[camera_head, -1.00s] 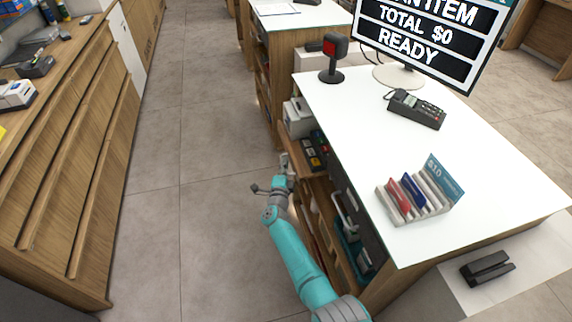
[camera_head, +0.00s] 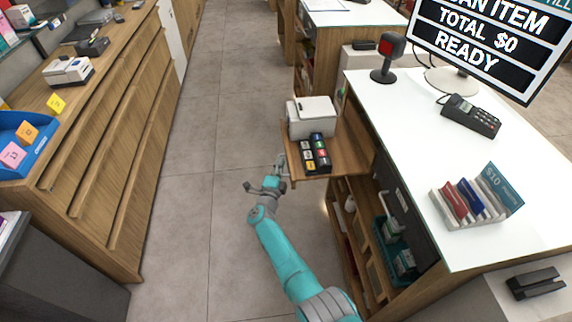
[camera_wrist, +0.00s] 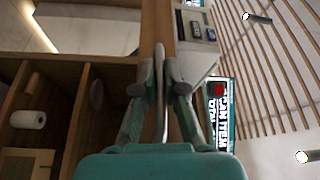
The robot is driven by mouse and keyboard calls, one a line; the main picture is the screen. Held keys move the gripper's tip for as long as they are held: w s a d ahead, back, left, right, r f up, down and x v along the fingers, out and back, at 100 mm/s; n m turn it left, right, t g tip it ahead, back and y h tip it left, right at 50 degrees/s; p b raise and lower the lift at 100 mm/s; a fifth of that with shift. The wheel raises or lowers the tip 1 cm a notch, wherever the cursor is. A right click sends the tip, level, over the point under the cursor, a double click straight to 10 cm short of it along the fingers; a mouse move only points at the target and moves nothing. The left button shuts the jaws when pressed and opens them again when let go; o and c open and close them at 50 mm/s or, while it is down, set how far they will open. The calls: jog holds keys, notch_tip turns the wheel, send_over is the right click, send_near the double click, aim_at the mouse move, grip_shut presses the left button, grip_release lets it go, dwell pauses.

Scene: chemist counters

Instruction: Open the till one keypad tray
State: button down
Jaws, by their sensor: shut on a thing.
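The keypad tray (camera_head: 348,159) is a wooden pull-out shelf that stands well out from the counter to the left. A keypad (camera_head: 315,154) with coloured keys and a white printer (camera_head: 312,117) sit on it. My gripper (camera_head: 280,163) is at the tray's front left edge. In the wrist view my gripper (camera_wrist: 161,84) is shut on a thin metal handle (camera_wrist: 160,108) fixed to the tray's edge. The wrist view shows the tray edge (camera_wrist: 172,30) above the fingers.
The white till counter (camera_head: 420,150) carries a scanner (camera_head: 389,56), a card terminal (camera_head: 470,116) and a card rack (camera_head: 475,201). Open shelves (camera_head: 368,240) lie below. The floor (camera_head: 190,225) to the left is clear, up to wooden drawers (camera_head: 110,130).

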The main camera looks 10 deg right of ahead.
jog(key=shift+f, duration=0.1)
jog(key=c, duration=1.2)
grip_release()
jog(key=shift+c, duration=0.2)
jog(key=shift+s, duration=0.15)
jog(key=v, duration=1.1)
jog(key=shift+s+a, duration=0.2)
jog(key=shift+s, duration=0.15)
